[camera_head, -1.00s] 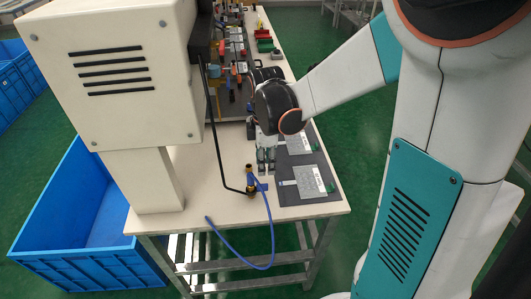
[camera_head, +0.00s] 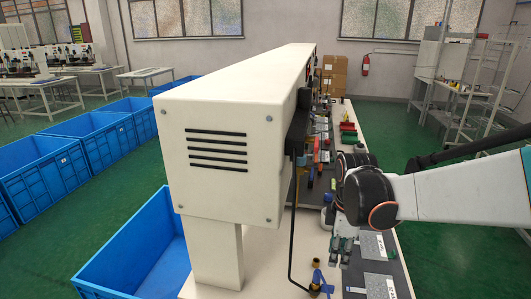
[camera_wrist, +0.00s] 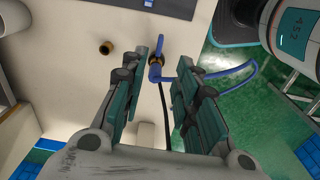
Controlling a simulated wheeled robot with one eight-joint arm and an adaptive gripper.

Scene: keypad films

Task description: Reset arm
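My gripper (camera_head: 341,250) hangs above the front part of the worktable, at the end of my white and black arm. In the wrist view my gripper (camera_wrist: 163,85) has its two green-padded fingers spread wide, with nothing held between them. Two grey films (camera_head: 376,265) lie on a dark mat to the right of the gripper in the head view.
A large white machine housing (camera_head: 218,150) stands left of the gripper, with a black bent rod (camera_head: 293,235) beside it. Blue crates (camera_head: 60,170) stand on the floor at left. Tools and a red bin (camera_head: 348,137) are farther along the table. Green floor is open at right.

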